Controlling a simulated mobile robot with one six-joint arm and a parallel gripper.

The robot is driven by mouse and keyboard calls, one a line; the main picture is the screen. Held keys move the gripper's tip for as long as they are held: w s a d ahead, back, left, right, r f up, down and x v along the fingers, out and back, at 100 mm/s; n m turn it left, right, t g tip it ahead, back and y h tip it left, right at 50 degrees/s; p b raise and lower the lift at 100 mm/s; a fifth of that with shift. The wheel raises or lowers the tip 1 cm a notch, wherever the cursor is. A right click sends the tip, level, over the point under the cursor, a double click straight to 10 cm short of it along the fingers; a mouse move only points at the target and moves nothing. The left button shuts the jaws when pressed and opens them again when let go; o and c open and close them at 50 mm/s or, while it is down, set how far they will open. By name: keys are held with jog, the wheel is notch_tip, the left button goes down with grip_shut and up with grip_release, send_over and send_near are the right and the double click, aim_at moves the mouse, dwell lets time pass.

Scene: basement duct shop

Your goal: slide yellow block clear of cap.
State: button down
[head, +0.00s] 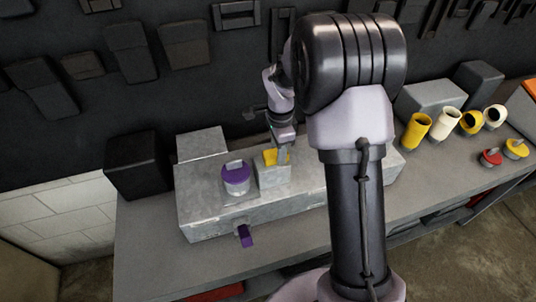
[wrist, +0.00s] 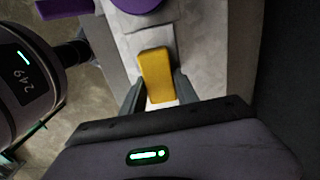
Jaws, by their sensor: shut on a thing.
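The yellow block (head: 270,157) sits at the top of a small grey housing (head: 274,177) on a long grey metal box (head: 310,190). In the wrist view the yellow block (wrist: 155,72) lies between the two fingers of my gripper (wrist: 158,88), which is shut on it. In the head view my gripper (head: 281,152) reaches down onto the block from behind. The purple cap (head: 236,170), round with a raised grip, sits just left of the housing. The purple cap (wrist: 138,4) is cut off by the top edge of the wrist view, apart from the block.
A purple lever (head: 245,236) sticks out of the box's front. A black box (head: 137,165) stands left on the bench (head: 150,245). Yellow and white tubes (head: 445,123) and red and yellow knobs (head: 491,157) stand right. My arm hides part of the box's right side.

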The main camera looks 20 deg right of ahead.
jog(key=shift+d+r, duration=0.1)
jog(key=c, duration=1.1)
grip_release()
jog(key=shift+d, duration=0.1)
jog(key=shift+o, duration=0.9)
jog(key=shift+d, duration=0.1)
notch_tip(320, 180, up, 17)
jog(key=p, duration=0.2)
jog(key=shift+r+p, duration=0.2)
jog(key=shift+p, duration=0.1)
